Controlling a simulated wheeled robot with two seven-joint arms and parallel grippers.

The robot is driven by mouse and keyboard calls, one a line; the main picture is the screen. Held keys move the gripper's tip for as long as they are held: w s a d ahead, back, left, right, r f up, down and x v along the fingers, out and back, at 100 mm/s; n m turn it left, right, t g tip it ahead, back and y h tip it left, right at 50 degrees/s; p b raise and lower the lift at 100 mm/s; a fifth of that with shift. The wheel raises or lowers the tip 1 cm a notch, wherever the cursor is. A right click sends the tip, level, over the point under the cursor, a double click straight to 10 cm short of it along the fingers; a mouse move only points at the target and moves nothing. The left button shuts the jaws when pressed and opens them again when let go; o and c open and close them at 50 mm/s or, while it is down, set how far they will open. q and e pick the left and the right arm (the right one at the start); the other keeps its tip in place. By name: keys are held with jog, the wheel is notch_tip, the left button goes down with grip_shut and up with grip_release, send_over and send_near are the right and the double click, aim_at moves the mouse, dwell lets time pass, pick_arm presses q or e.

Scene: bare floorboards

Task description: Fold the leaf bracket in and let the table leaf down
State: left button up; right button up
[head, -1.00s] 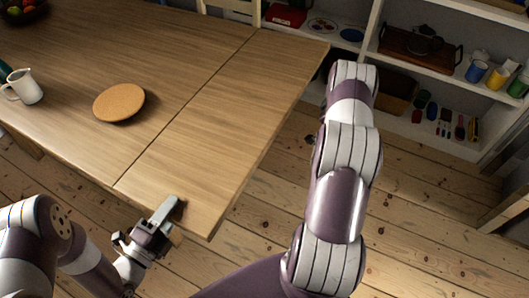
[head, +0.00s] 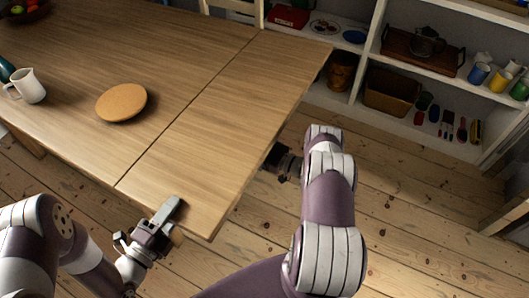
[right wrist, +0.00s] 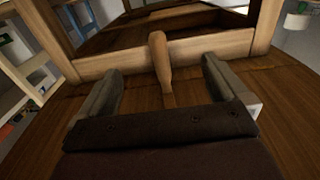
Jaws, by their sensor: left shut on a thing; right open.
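The table leaf (head: 237,110) is the wooden end panel of the table, raised level with the top. My left gripper (head: 171,211) is shut on the leaf's near edge, close to the near corner. My right gripper (head: 272,158) is at the leaf's outer long edge, its fingertips hidden under it in the head view. In the right wrist view it is open, with a light wooden peg (right wrist: 159,58) between its fingers. The peg is on a wooden bar (right wrist: 110,63), apparently the leaf bracket, beside the leaf's brown underside (right wrist: 290,85).
A shelf unit (head: 395,117) with cups, a tray and baskets is at the back right. The floor (head: 400,220) right of my right arm is clear.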

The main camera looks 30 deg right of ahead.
jog(key=x, duration=0.7)
jog(key=shift+w+a, duration=0.1)
jog(key=shift+w, duration=0.05)
jog(key=c, duration=1.8)
